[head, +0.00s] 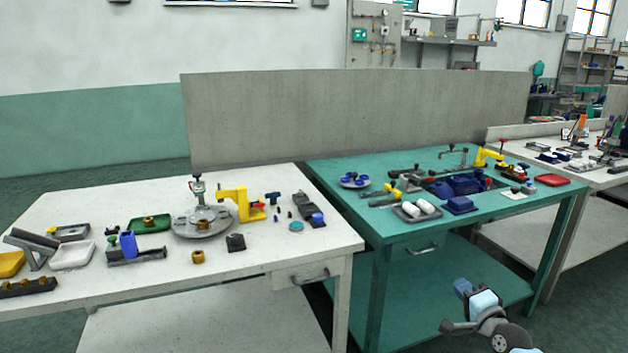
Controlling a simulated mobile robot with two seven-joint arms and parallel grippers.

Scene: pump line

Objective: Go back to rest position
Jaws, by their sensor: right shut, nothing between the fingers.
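My right gripper (464,289) shows low at the right, in front of the teal table (400,222) and below its top. It is shut and empty, apart from everything on the tables. Part of my right arm comes in from the bottom edge. My left gripper is not in view.
The teal table holds a dark blue block (459,205), a tray with white cylinders (417,212) and a yellow clamp (487,156). A white table (340,246) at left carries a round fixture (203,224) and a yellow press (243,203). Grey panels stand behind.

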